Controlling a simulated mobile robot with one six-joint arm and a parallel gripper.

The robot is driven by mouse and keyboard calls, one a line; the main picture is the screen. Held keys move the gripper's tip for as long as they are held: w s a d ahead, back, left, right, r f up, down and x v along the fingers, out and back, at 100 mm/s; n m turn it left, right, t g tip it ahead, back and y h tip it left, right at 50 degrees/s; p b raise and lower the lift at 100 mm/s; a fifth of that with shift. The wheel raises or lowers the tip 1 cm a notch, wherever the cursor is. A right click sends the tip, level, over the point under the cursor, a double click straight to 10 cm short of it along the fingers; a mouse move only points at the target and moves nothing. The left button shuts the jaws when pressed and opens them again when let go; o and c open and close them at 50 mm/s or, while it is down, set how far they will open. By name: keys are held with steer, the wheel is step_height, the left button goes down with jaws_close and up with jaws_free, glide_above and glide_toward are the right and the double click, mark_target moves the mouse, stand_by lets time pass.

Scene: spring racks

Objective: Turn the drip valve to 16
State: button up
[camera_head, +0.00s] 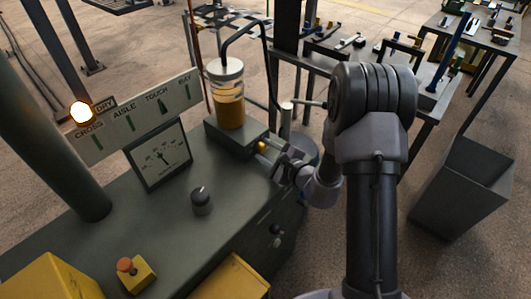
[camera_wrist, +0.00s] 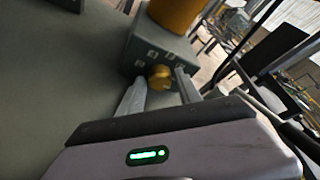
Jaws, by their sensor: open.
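The drip valve is a small brass knob (camera_head: 262,146) on the front face of the grey block (camera_head: 222,139) under the jar. In the wrist view the knob (camera_wrist: 160,77) sits between the two fingertips of my gripper (camera_wrist: 160,88). My gripper is open, with one finger on each side of the knob; I cannot tell whether either touches it. White marks stand on the block's face above the knob, too small to read. In the head view my gripper (camera_head: 272,158) reaches the block from the right.
A jar of amber liquid (camera_head: 229,103) stands on the block, with a dark tube from its lid. The bench (camera_head: 160,220) carries a dial gauge (camera_head: 161,157), a black knob (camera_head: 202,200) and an orange button (camera_head: 126,267). A lamp (camera_head: 81,113) glows beside "DRY". A grey bin (camera_head: 462,185) stands at right.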

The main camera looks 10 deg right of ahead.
steer(key=shift+w+a, duration=0.1)
steer(key=shift+w, duration=0.1)
jaws_close()
